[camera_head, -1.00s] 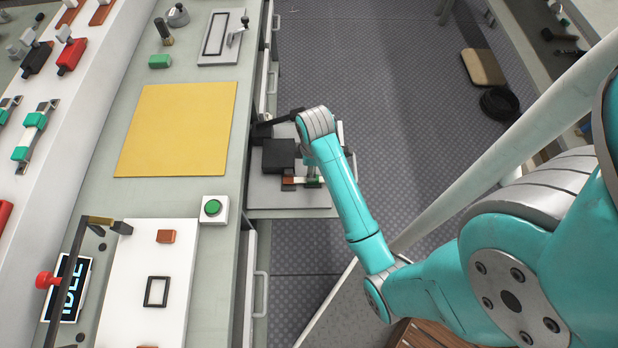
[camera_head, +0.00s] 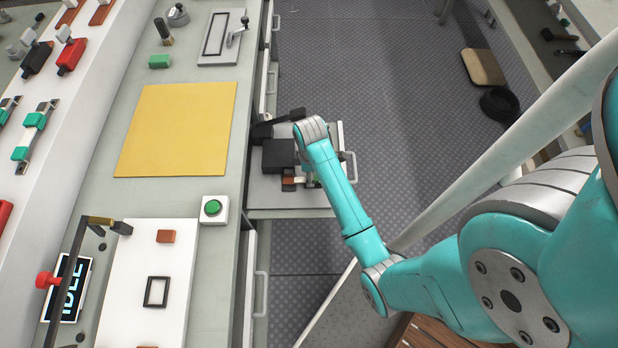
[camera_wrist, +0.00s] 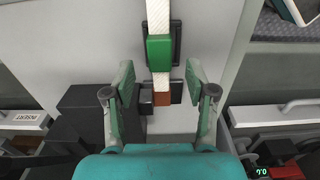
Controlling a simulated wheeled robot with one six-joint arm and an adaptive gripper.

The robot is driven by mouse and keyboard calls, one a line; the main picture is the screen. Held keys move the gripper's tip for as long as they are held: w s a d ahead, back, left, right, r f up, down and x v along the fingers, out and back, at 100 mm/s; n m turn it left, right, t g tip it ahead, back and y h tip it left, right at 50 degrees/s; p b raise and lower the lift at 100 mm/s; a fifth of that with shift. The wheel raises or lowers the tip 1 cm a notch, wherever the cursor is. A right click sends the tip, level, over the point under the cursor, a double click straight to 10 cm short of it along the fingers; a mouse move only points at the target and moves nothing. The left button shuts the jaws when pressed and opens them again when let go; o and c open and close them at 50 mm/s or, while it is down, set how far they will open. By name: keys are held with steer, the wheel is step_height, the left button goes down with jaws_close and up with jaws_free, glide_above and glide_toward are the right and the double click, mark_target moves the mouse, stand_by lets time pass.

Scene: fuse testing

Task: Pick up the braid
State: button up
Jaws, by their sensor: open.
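In the wrist view, a pale woven strip, seemingly the braid (camera_wrist: 158,14), runs down from the top edge. A green block (camera_wrist: 160,52) sits across it, and a brown-red block (camera_wrist: 161,99) is at its lower end. My gripper (camera_wrist: 160,70) is open, with one finger on each side of the strip's lower part and a clear gap on both sides. Nothing is between the fingers in a grip. In the head view my arm hides most of the strip; the brown-red end (camera_head: 289,181) shows over a pale grey surface.
The pale surface is an open drawer (camera_head: 270,199) beside the bench. A yellow mat (camera_head: 176,130) and a green button box (camera_head: 213,209) lie on the bench. Dark blocks stand left of my gripper in the wrist view (camera_wrist: 88,105).

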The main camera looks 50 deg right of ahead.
steer(key=shift+f, duration=1.15)
jaws_close()
